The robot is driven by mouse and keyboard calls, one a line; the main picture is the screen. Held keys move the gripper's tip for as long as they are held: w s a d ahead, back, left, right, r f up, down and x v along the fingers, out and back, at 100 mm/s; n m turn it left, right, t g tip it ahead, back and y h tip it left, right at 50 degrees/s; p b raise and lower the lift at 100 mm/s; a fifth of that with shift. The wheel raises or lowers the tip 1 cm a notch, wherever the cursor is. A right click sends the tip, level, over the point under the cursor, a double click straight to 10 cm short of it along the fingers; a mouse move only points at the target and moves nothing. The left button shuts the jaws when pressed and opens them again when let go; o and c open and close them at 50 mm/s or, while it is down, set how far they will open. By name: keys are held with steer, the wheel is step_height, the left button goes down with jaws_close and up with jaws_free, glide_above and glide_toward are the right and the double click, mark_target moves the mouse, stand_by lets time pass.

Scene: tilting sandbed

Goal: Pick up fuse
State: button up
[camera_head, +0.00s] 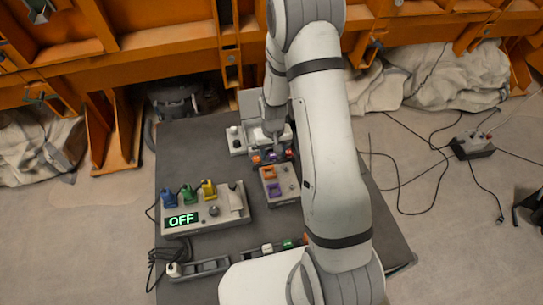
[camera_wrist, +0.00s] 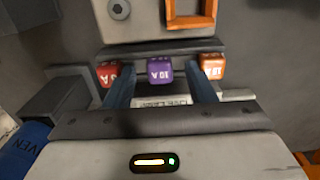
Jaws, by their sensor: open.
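In the wrist view a purple fuse (camera_wrist: 159,72) marked 10 A stands in a dark rack (camera_wrist: 160,48), between a red fuse (camera_wrist: 107,74) on the left and an orange-red fuse (camera_wrist: 212,67) on the right. My gripper (camera_wrist: 161,84) is open, its two blue fingers on either side of the purple fuse with gaps between. I cannot tell whether the fingertips touch the outer fuses. In the head view my gripper (camera_head: 271,147) is over the fuse row, partly hiding it. A grey box (camera_head: 269,174) with orange and purple sockets stands just in front.
A grey control box (camera_head: 206,218) with an OFF display and blue, green and yellow parts is at the left of the dark table (camera_head: 182,138). A small rack (camera_head: 208,266) lies near the front. Cables (camera_head: 160,258) hang at the left edge.

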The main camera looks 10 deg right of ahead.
steer(key=shift+f, duration=0.25)
steer(key=shift+c, duration=0.3)
jaws_close()
